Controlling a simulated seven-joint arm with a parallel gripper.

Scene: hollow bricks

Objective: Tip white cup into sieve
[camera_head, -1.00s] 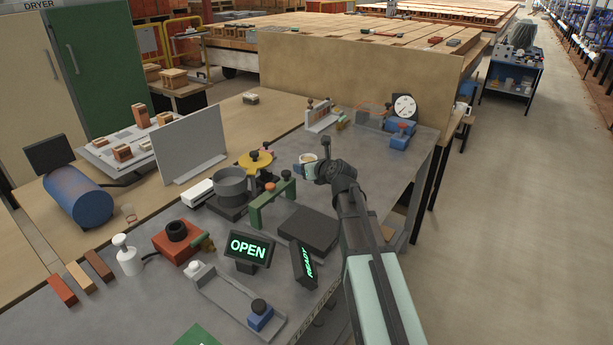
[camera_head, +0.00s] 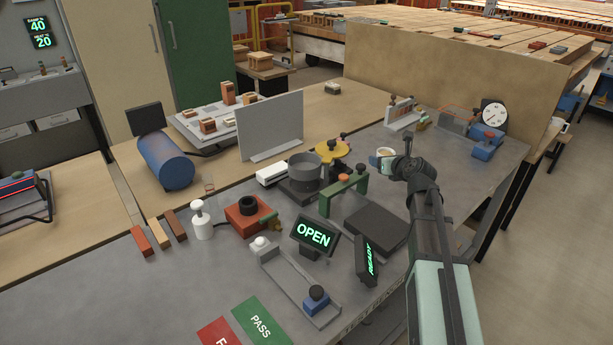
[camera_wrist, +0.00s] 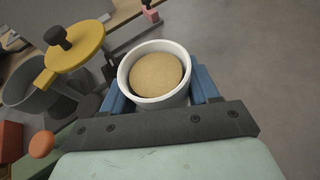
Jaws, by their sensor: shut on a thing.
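The white cup (camera_head: 381,151) is upright in my gripper (camera_head: 390,161), at the right of the bench in the head view. In the wrist view the cup (camera_wrist: 160,103) sits between the blue fingers of my gripper (camera_wrist: 160,90), which is shut on it. Tan powder (camera_wrist: 156,74) lies inside the cup. The sieve seems to be the round grey vessel (camera_head: 304,168), standing on a dark base left of the cup and apart from it. It also shows at the left of the wrist view (camera_wrist: 30,102). Its inside bottom is not clear.
A yellow disc with a dark knob (camera_head: 333,149) stands between sieve and cup. A green bridge with an orange knob (camera_head: 344,191) stands in front of them. A dark flat block (camera_head: 375,226) and OPEN (camera_head: 313,236) and READY (camera_head: 367,262) signs are nearer. A grey upright panel (camera_head: 270,128) stands behind.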

